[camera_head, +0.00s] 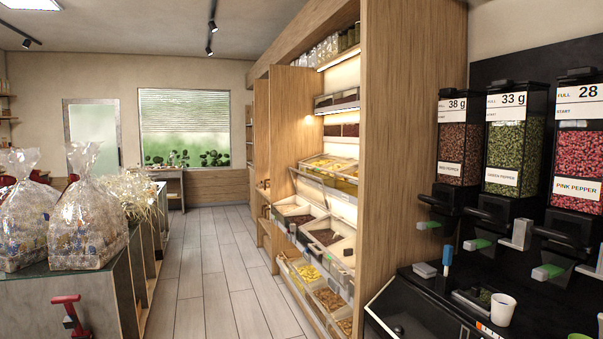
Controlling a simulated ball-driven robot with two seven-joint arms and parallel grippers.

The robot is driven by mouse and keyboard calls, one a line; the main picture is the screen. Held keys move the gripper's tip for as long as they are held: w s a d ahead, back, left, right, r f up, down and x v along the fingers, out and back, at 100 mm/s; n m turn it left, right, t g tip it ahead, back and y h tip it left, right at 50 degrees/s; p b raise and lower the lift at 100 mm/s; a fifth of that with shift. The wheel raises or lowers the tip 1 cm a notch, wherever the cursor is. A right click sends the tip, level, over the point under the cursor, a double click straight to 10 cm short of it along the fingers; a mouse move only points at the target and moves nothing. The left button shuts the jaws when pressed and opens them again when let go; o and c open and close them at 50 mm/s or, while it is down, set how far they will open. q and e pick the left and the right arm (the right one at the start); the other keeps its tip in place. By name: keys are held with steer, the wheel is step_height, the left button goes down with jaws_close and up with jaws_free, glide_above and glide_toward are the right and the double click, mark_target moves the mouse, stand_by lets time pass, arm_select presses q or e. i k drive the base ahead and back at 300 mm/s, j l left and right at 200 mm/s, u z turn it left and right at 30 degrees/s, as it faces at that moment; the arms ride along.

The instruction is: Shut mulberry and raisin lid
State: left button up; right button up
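The wooden shelf unit (385,200) right of centre holds sloped bins of dry goods in rows. The middle row has a bin with dark brown contents (326,237) and one with paler brown contents (293,210). The bottom row has yellow contents (307,271) and brown contents (329,299). The upper row (327,166) holds yellow goods, with a clear panel tilted along its front. The labels are too small to read, so I cannot tell which bin is mulberry and raisin, or whether its lid is open. Neither of my grippers is in view.
A glass-topped counter (85,258) with wrapped hampers (87,222) stands at left, a red tool (70,314) at its front. Pepper dispensers (512,137) stand over a black counter with a white cup (502,309) at right. The plank floor (215,270) between is clear.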

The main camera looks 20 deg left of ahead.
mark_target(327, 202)
steer(key=i+j+u, duration=0.25)
steer(key=i, duration=0.15)
steer(key=i+j+u, duration=0.25)
steer(key=i, duration=0.15)
steer(key=i+u, duration=0.5)
steer(key=i, duration=4.1)
